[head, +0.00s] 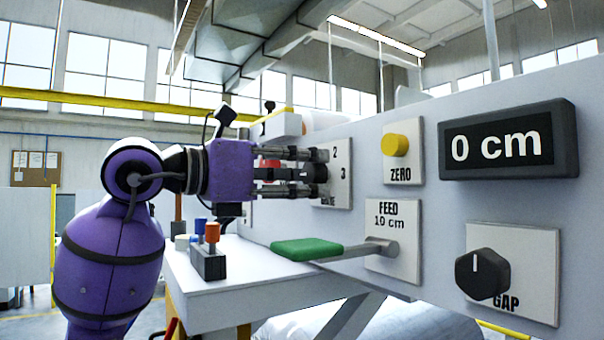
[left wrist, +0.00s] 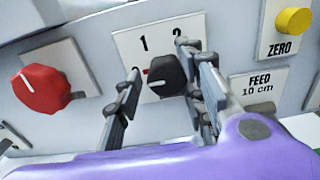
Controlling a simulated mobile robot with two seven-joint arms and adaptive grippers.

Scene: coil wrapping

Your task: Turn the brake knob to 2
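The brake knob (left wrist: 167,76) is black, on a white plate (left wrist: 130,48) marked 1 and 2 in the left wrist view. My right gripper is not in view.
A red knob (left wrist: 40,88) sits left of the brake plate. To its right are the yellow ZERO button (head: 395,145), the green-ended FEED lever (head: 307,249), the black GAP knob (head: 481,274) and a display (head: 508,138) reading 0 cm.

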